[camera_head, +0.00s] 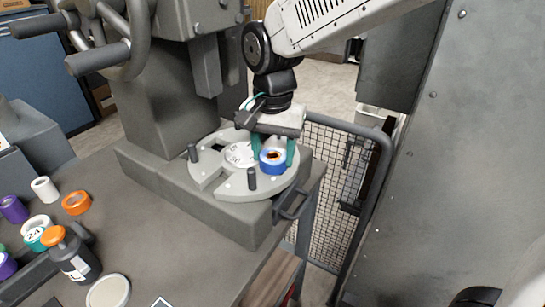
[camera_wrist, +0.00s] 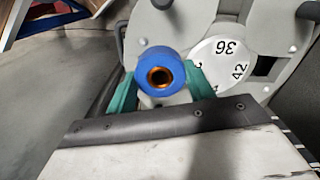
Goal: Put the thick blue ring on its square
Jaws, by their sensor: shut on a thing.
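The thick blue ring (camera_head: 273,167) is between the teal fingers of my gripper (camera_head: 274,152), over the right part of the grey round plate (camera_head: 215,182) on the machine. In the wrist view the ring (camera_wrist: 160,61) is seen end-on with a copper-coloured inside, and my gripper (camera_wrist: 160,88) is shut on it from both sides. I cannot tell whether the ring touches the plate. A dark square opening (camera_wrist: 264,66) shows in the plate at the right of the wrist view. Whatever lies beneath the ring is hidden. A white-edged dark card (camera_head: 161,302) is cut off at the bottom edge.
Dark upright pegs (camera_head: 252,179) stand on the plate near the ring, and a white numbered disc (camera_wrist: 222,62) lies beside it. Several coloured rings, an orange-topped bottle (camera_head: 73,256) and a white round lid (camera_head: 108,291) occupy the table's left. The table's middle is clear.

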